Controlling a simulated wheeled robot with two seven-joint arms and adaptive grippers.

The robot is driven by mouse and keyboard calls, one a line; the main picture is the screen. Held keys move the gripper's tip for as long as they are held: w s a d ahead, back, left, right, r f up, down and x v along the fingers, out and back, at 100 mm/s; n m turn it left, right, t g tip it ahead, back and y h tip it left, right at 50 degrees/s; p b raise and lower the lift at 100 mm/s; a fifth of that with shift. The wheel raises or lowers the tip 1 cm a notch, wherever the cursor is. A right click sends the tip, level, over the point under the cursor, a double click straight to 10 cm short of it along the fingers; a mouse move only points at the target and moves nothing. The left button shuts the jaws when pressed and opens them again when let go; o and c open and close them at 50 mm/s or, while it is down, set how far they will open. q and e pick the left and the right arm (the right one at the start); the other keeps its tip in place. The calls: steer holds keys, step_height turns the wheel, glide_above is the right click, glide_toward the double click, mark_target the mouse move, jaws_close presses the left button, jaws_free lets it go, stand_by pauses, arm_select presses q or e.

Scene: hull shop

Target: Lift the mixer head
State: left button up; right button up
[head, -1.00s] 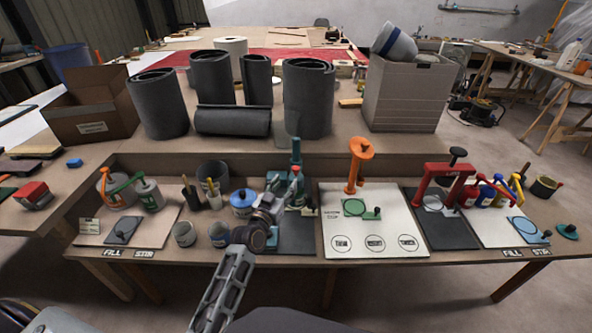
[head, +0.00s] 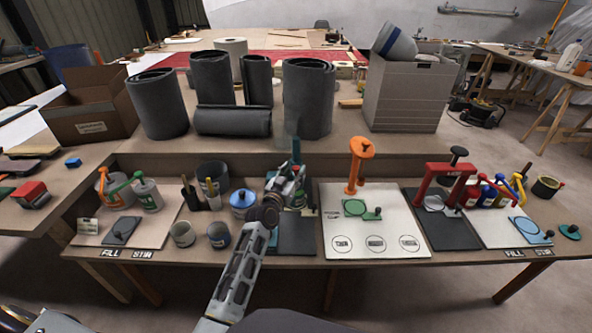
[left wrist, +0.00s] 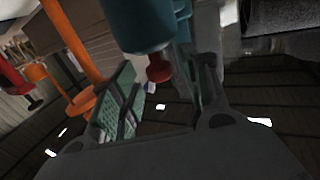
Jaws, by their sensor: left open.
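The teal mixer (head: 296,153) stands on a dark mat at the middle of the bench, mostly hidden behind my left gripper in the head view. In the left wrist view its teal head (left wrist: 140,22) fills the top middle, with a red knob (left wrist: 158,73) on it. My left gripper (head: 290,183) is at the mixer, with its fingers open. In the left wrist view the red knob shows between the green-padded left finger and the right finger; I cannot tell whether either touches it. My right gripper is not in view.
A white board (head: 372,239) with an orange stand (head: 355,170) is just right of the mixer. A red press (head: 445,180) stands farther right. A blue-lidded jar (head: 242,203) and grey cups (head: 219,235) are close on the left.

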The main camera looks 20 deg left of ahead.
arm_select(q)
steer(key=shift+w+d, duration=0.1)
steer(key=shift+w, duration=1.1)
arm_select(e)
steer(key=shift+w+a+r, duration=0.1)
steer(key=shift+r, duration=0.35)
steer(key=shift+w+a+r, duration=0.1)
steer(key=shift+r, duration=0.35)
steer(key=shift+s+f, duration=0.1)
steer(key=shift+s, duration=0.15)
